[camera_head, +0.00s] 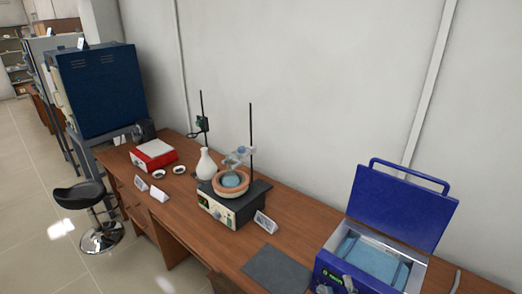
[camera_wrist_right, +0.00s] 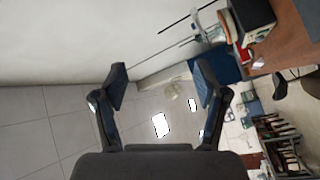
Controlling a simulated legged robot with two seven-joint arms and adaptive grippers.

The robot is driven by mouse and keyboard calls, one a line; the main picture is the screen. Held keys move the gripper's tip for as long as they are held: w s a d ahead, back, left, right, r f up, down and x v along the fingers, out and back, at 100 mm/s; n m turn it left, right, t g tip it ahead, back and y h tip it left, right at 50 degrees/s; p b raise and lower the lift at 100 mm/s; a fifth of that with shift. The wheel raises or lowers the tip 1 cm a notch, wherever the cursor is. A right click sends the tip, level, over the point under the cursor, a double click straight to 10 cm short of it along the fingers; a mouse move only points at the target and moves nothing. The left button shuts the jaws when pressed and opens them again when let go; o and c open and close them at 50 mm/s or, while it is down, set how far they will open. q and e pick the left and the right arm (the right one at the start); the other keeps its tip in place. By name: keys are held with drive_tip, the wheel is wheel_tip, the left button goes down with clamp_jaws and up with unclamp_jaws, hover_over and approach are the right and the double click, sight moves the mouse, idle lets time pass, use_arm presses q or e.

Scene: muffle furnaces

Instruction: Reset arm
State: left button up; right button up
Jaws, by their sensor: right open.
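My right gripper (camera_wrist_right: 161,76) shows in the right wrist view. Its two dark fingers stand wide apart with nothing between them. Beyond the fingers are pale floor tiles and a light wall, so it is apart from the furniture. I cannot make out either gripper in the head view, and my left gripper shows in neither view.
A brown bench (camera_head: 291,232) runs along the wall. It bears a blue open-lidded bath (camera_head: 402,207), a heater (camera_head: 234,208), a white flask (camera_head: 206,166) and a red-and-white device (camera_head: 153,154). A blue furnace (camera_head: 101,90) and black stool (camera_head: 79,194) are at left.

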drive_tip(key=s+d+f+m+g+h, duration=0.3)
drive_tip(key=s+f+m+g, duration=0.7)
drive_tip(key=f, duration=0.6)
drive_tip(key=s+a+f+g+y, duration=0.1)
drive_tip(key=s+a+f+g, duration=0.2)
drive_tip(key=s, duration=0.5)
drive_tip(key=s+a+f+g+y, duration=0.1)
drive_tip(key=s+a+f+g, duration=0.15)
drive_tip(key=s, duration=0.55)
drive_tip(key=s+f+g, duration=0.1)
drive_tip(key=s+f, duration=0.1)
drive_tip(key=f, duration=1.3)
drive_tip(key=s+f+g, duration=0.1)
drive_tip(key=s+f, duration=0.1)
drive_tip(key=f, duration=1.2)
drive_tip(key=s+d+f, duration=0.1)
drive_tip(key=s+f, duration=0.6)
drive_tip(key=s, duration=0.1)
drive_tip(key=s+d+f+g, duration=0.1)
drive_tip(key=s+d+f, duration=0.1)
drive_tip(key=s+f, duration=0.5)
drive_tip(key=shift+s+d+f, duration=0.2)
drive_tip(key=shift+s+d, duration=0.1)
drive_tip(key=shift+s, duration=0.25)
